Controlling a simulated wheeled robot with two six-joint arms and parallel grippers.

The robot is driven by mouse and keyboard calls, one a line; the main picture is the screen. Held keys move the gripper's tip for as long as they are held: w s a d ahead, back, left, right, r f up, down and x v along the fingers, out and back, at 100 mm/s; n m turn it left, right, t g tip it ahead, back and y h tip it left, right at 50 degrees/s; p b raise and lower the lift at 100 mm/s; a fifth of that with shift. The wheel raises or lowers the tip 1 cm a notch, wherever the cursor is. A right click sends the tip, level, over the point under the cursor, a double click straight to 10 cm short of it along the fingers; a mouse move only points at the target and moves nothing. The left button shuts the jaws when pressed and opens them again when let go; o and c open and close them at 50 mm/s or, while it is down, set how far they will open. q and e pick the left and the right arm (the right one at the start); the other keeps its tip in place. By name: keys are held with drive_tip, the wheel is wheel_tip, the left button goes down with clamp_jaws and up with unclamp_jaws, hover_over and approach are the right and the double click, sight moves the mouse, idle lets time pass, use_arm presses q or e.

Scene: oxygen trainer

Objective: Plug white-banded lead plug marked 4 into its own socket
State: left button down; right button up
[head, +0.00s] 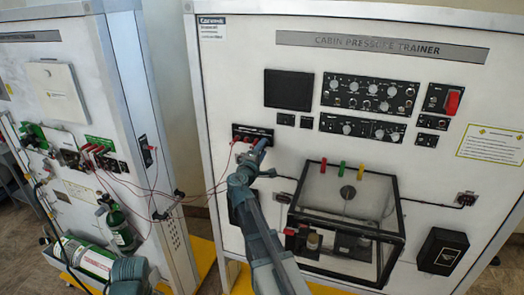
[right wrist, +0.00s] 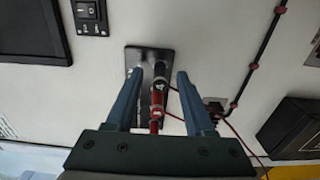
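The plug marked 4 (right wrist: 158,90), a dark body with red parts, stands out in front of the black socket panel (right wrist: 143,54) in the right wrist view. My right gripper (right wrist: 159,75) has its two blue fingers apart on either side of it, with a gap to each finger. I cannot tell whether its tip is in a socket, and its white band is not clear. Another red plug is partly hidden beside the left finger. In the head view my right gripper (head: 257,152) is at the socket panel (head: 240,130) and covers part of it. My left gripper does not show.
Red leads (head: 165,196) hang between the left cabinet (head: 75,85) and the trainer panel (head: 240,70). A clear-sided box (head: 345,228) juts out right of my right arm. A cable (right wrist: 263,45) runs right of the gripper.

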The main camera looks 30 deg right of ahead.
drive_tip(key=v, duration=1.4)
drive_tip(key=shift+w, duration=0.1)
